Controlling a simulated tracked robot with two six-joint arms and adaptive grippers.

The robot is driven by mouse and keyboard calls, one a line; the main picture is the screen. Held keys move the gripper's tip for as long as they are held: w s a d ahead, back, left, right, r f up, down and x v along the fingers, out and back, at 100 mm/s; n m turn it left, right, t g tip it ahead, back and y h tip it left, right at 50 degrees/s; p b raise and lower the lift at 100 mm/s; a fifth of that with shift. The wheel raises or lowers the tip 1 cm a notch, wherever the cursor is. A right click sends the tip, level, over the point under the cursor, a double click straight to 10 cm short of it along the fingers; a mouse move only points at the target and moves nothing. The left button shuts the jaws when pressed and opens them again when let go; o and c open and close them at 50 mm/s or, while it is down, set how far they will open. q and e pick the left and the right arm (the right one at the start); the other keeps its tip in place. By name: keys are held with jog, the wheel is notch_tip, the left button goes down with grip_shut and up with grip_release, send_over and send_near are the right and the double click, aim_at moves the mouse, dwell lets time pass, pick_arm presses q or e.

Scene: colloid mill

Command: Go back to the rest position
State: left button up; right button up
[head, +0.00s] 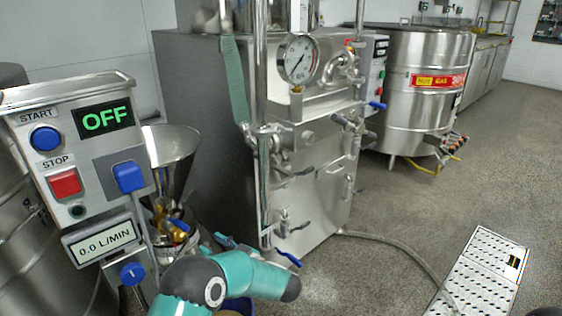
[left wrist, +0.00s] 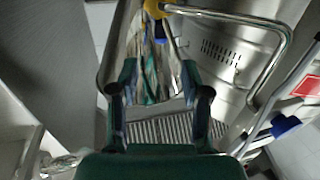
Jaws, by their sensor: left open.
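My left arm shows in teal at the bottom of the head view, in front of the mill area. Its gripper is mostly hidden there behind the arm, near the funnel's lower fittings. In the left wrist view my left gripper (left wrist: 158,80) is open, its two dark fingers apart with nothing held between them. A bent steel tube (left wrist: 285,40) and a yellow part (left wrist: 155,8) lie beyond the fingers. My right gripper is not in view.
A control box (head: 80,150) reading OFF and 0.0 L/MIN stands at left, beside a steel funnel (head: 172,150). A steel machine with a gauge (head: 298,60) stands in the middle, with blue-handled valves. A kettle (head: 420,100) is behind. Floor is open at right, with a drain grate (head: 480,270).

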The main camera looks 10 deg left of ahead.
pick_arm(q)
jog(key=s+a+f+g, duration=0.1)
jog(key=s+a+f, duration=0.15)
jog(key=a, duration=0.45)
notch_tip(320, 180, down, 8)
jog(key=m+t+h, duration=0.3)
jog(key=m+h, duration=0.1)
jog(key=m, duration=0.1)
jog(key=s+d+f+m+h, duration=0.4)
jog(key=s+d+f+h, duration=0.25)
jog(key=f, duration=0.35)
jog(key=s+d+f+m+g+h, duration=0.1)
jog(key=s+d+f+g+h, duration=0.15)
jog(key=s+d, duration=0.4)
jog(key=s+d+f+m+g+h, duration=0.1)
jog(key=s+d+g+h, duration=0.25)
jog(key=s, duration=0.55)
jog(key=s+d+f+g+h, duration=0.2)
jog(key=s+d+g+h, duration=0.15)
jog(key=s+d, duration=0.35)
notch_tip(320, 180, up, 36)
jog(key=a+t+p, duration=0.1)
jog(key=p, duration=3.5)
jog(key=shift+f+h, duration=0.25)
jog(key=shift+h, duration=0.05)
jog(key=shift+c, duration=0.5)
